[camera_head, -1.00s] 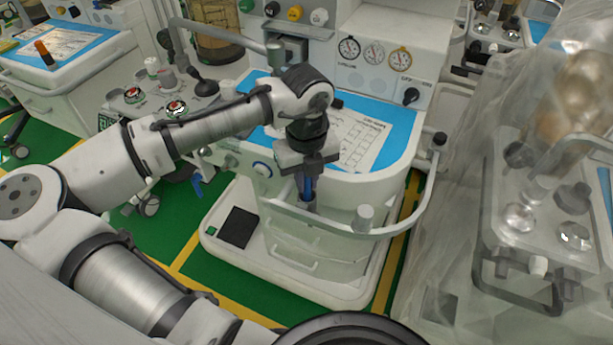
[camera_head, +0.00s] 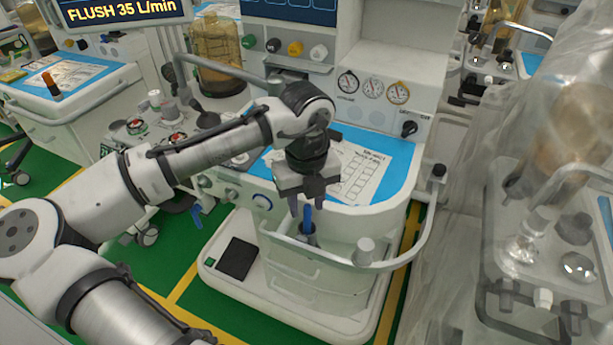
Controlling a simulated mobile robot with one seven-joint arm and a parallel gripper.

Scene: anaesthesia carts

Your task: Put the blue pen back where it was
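The blue pen (camera_head: 307,219) stands upright in a small dark holder (camera_head: 305,238) at the front rail of the middle cart. My gripper (camera_head: 307,209) is just above, pointing down. Its two fingers are spread apart, one on each side of the pen's upper end, with a visible gap to the pen. The pen's lower part is hidden inside the holder.
The cart's blue worktop (camera_head: 393,158) with a printed sheet (camera_head: 350,172) lies behind my gripper. A curved white rail (camera_head: 405,252) with a post (camera_head: 364,250) runs to the right. A plastic-draped cart (camera_head: 460,215) stands further right.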

